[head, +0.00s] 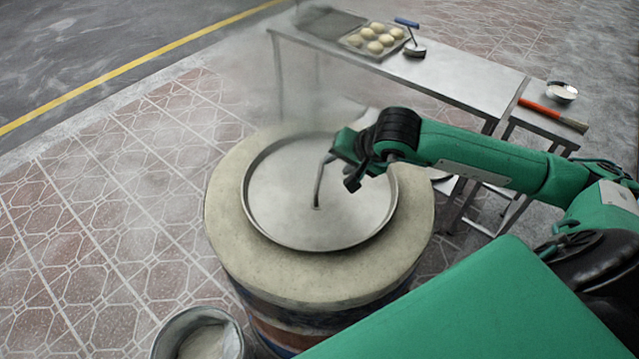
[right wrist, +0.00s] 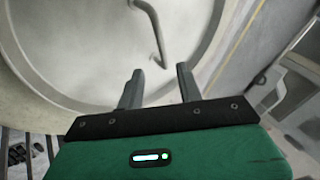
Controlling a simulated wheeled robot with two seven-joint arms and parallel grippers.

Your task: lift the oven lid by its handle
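The oven lid (head: 285,205) is a round, shallow metal disc lying on the pale top of the barrel oven (head: 228,225). A thin bent metal handle (head: 319,186) rises from the lid. My right gripper (head: 343,168) is over the lid, close beside the handle. In the right wrist view, the right gripper (right wrist: 160,69) has its two fingers apart with a gap between them. The handle (right wrist: 158,38) shows just beyond that gap, one end lined up between the fingertips; I cannot tell whether it touches them. The lid (right wrist: 75,45) fills much of this view. My left gripper is out of view.
A metal table (head: 460,90) at the back holds a tray of dough balls (head: 376,38) and a blue-handled tool (head: 414,50). A side stand holds a brush (head: 545,113) and a bowl (head: 562,92). A bucket (head: 165,343) stands at the front left. Haze hangs behind the oven.

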